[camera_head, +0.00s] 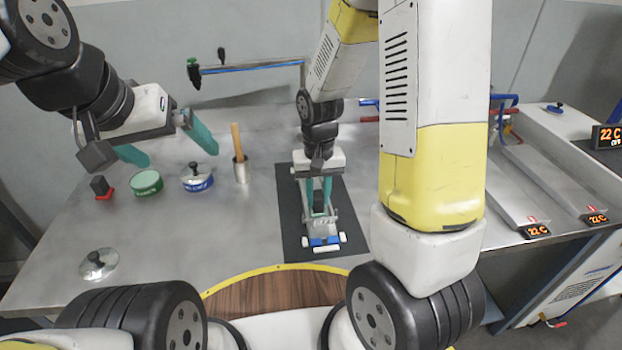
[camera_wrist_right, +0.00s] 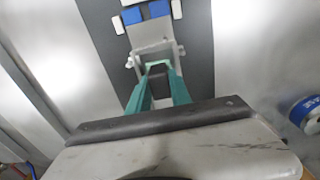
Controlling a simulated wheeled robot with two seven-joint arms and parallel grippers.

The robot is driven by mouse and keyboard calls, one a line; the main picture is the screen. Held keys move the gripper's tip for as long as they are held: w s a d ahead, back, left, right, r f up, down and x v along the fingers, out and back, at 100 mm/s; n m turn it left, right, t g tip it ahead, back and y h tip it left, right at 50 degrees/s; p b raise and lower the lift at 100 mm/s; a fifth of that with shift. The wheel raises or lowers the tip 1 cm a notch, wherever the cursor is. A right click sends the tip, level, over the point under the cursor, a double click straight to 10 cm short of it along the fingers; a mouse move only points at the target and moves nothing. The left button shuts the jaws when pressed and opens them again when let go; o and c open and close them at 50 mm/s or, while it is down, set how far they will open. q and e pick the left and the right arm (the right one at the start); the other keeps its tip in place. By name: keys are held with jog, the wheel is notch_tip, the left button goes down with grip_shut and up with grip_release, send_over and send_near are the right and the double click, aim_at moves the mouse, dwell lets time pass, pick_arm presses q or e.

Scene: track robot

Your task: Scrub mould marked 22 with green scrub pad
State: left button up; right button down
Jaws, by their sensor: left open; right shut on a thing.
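A grey metal mould (camera_head: 322,222) with blue and white parts at its near end lies on a dark mat (camera_head: 291,222). It also shows in the right wrist view (camera_wrist_right: 150,48). No number is readable on it. My right gripper (camera_head: 319,198) points down over the mould, its teal fingers shut on a small black block (camera_wrist_right: 157,69), which looks like a handle. My left gripper (camera_head: 180,154) is open and empty above the table's left part.
A red-based black-handled block (camera_head: 103,187), a green tin (camera_head: 147,183), a blue-labelled lidded tin (camera_head: 198,178) and a metal cup (camera_head: 241,171) with a wooden stick stand at left. A loose lid (camera_head: 98,264) lies nearer. Metal channels with "22 C" displays (camera_head: 536,231) are at right.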

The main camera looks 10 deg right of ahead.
jog(key=shift+w, duration=0.6)
jog(key=shift+w, duration=0.15)
jog(key=shift+w, duration=1.15)
jog(key=shift+w+f, duration=0.1)
jog(key=shift+w, duration=1.15)
jog(key=shift+w, duration=1.3)
